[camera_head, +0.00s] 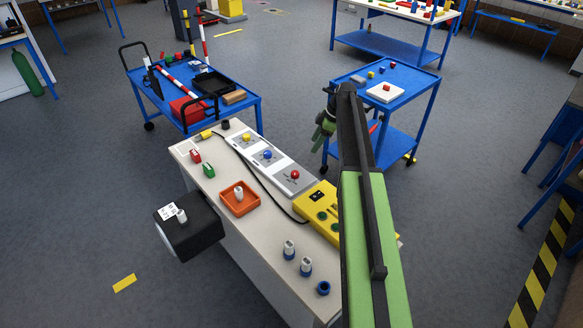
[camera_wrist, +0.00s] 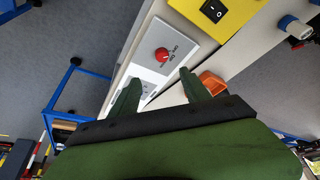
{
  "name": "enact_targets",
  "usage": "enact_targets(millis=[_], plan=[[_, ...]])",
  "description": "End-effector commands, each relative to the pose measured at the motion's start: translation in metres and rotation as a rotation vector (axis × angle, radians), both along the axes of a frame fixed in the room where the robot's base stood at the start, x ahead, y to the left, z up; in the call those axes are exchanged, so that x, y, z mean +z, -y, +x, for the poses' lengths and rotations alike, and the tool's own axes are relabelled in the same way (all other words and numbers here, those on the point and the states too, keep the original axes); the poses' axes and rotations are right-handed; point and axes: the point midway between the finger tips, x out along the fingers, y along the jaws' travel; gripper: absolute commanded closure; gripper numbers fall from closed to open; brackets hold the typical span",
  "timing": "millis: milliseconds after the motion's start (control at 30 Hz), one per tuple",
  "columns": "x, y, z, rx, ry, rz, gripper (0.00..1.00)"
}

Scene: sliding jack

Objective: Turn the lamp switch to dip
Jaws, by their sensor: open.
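A black lamp (camera_head: 200,232) with a pale round front sits at the left edge of the white bench in the head view. The marks on the label are too small to read, so I cannot tell the switch's setting. My gripper (camera_head: 326,126) is open and empty, above the far right side of the bench and well apart from the lamp. In the wrist view my gripper (camera_wrist: 157,90) has its green fingers spread. The lamp is not visible there.
Grey panels with a red knob (camera_head: 295,174) and a yellow switch box (camera_head: 320,207) stand on the bench (camera_head: 262,229). An orange tray (camera_head: 239,207), coloured blocks and several connectors are also there. Blue carts (camera_head: 245,103) stand behind. Floor left of the lamp is clear.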

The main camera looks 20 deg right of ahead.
Motion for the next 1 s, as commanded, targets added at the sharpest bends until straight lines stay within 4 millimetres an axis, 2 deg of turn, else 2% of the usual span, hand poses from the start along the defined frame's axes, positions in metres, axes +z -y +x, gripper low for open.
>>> enact_targets(millis=[167,267,800,1000], plan=[[-0.012,-0.015,0.004,0.012,-0.001,-0.001,0.45],[-0.026,-0.024,0.007,0.017,-0.001,-0.001,0.45],[-0.134,-0.073,0.026,0.028,-0.002,-0.001,0.45],[-0.161,-0.085,0.031,0.027,-0.003,-0.001,0.45]])
